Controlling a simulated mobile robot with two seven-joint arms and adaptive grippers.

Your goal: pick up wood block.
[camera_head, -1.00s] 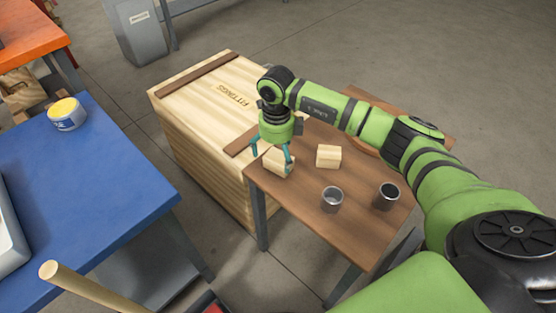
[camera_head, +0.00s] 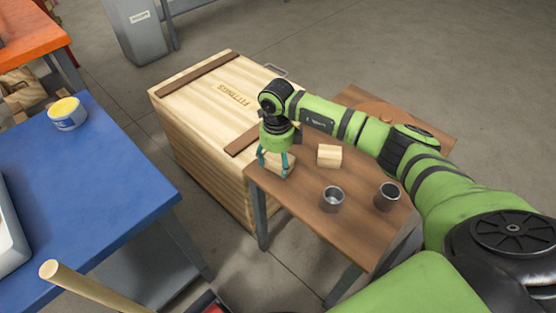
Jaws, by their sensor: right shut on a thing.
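A pale wood block (camera_head: 277,171) sits at the near left corner of the small brown table (camera_head: 300,195). My right gripper (camera_head: 273,168) points down over this block with a teal finger on either side, shut on it. The fingers and palm hide part of the block. A second wood block (camera_head: 329,156) stands on the table just to the right, apart from the gripper. My left gripper does not show.
Two metal cups, one (camera_head: 332,198) near the table's front and one (camera_head: 386,196) farther right, stand on the table. A large wooden crate (camera_head: 205,135) borders the table's left side. A blue table (camera_head: 85,185) stands at the left with a yellow-topped tin (camera_head: 67,113).

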